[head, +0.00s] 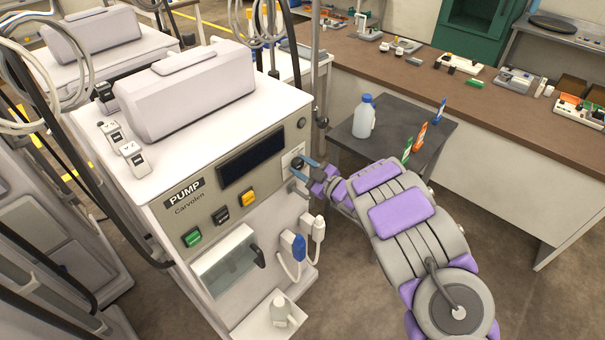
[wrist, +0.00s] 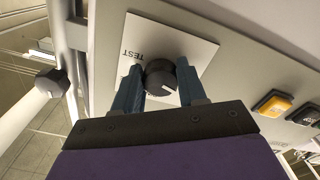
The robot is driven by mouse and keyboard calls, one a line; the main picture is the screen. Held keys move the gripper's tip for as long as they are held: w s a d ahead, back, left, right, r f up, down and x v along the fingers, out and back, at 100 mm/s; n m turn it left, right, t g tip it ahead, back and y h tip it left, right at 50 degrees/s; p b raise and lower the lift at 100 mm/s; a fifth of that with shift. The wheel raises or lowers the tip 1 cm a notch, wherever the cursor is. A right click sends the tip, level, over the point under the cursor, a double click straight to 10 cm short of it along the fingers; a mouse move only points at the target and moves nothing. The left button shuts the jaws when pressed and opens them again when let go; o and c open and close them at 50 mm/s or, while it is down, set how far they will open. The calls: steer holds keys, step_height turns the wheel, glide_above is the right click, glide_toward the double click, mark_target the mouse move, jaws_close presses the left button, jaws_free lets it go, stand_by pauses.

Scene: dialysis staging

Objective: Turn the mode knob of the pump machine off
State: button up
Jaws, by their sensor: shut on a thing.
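The pump machine (head: 170,215) stands left of centre in the head view, with a PUMP label and a dark screen on its front. The mode knob (wrist: 162,76) is round and dark with a white pointer line, on a white plate (wrist: 186,45) where the word TEST can be read. My gripper (wrist: 158,82) has its two blue fingers on either side of the knob, shut on it. In the head view my gripper (head: 303,166) reaches the right end of the machine's front, and the knob is mostly hidden there. Any other words on the plate are hidden.
Green (head: 192,237), black and yellow (head: 247,197) buttons lie left of the knob in the head view. Blue and white connectors (head: 293,246) hang below. A brown counter (head: 400,65) runs behind.

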steer(key=shift+f+n+b, duration=0.15)
steer(key=shift+n+b, duration=1.05)
steer(key=shift+n, duration=0.3)
steer(key=o, duration=1.1)
steer(key=shift+a, duration=0.1)
steer(key=shift+c, duration=0.2)
steer(key=p+v, duration=0.2)
steer(key=v, duration=1.5)
steer(key=shift+p, duration=0.4)
